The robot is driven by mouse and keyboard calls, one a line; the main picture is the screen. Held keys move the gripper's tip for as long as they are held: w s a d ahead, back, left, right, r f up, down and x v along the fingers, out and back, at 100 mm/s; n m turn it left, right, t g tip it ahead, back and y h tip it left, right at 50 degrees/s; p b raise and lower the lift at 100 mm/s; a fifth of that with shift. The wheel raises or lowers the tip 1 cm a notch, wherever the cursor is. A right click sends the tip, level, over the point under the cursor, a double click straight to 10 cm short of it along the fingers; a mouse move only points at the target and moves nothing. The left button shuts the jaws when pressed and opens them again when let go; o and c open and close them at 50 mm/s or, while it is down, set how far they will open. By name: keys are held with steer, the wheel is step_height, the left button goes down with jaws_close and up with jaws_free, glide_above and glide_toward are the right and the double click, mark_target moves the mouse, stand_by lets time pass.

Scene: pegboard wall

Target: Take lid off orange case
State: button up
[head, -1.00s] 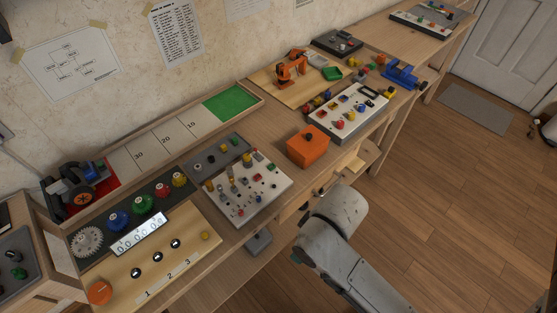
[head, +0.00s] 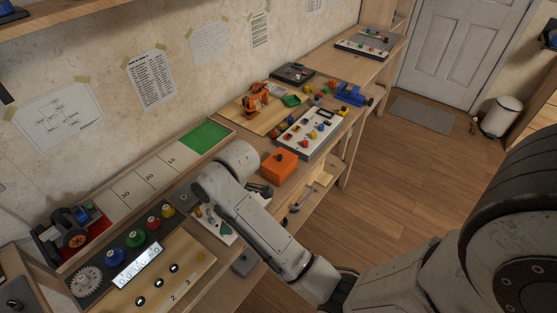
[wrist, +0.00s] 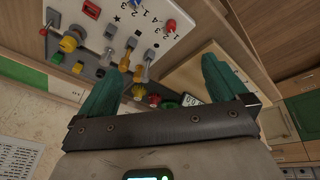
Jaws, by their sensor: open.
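The orange case (head: 280,168) sits on the workbench near its front edge in the head view, with a small dark knob on its top. Its lid appears to be on; the seam is too small to make out. My gripper (head: 262,190) is just left of and nearer than the case, over the bench, and partly hidden by my arm. In the wrist view my gripper (wrist: 160,80) shows two teal fingers spread apart with nothing held between them. I cannot make out the orange case in the wrist view.
A white board with pegs and knobs (wrist: 120,30) lies under my gripper, partly hidden by my arm in the head view. Another white panel (head: 310,132) stands beyond the case. A blue vise (head: 352,94) and an orange toy arm (head: 256,98) are farther back.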

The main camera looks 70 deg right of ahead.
steer(key=w+d+r+n+g, duration=0.1)
steer(key=d+r+n, duration=0.1)
steer(key=d, duration=0.6)
steer(key=d+r+n+g, duration=0.1)
steer(key=d+n, duration=0.2)
steer(key=d, duration=0.4)
steer(key=n+g, duration=0.1)
steer(key=n, duration=0.2)
glide_toward(280, 156)
steer(key=f, duration=0.5)
steer(key=f+p, duration=0.1)
steer(key=f, duration=0.4)
steer(key=shift+w+a, duration=0.1)
steer(key=shift+w, duration=0.1)
steer(key=shift+r, duration=0.1)
steer(key=c, duration=0.8)
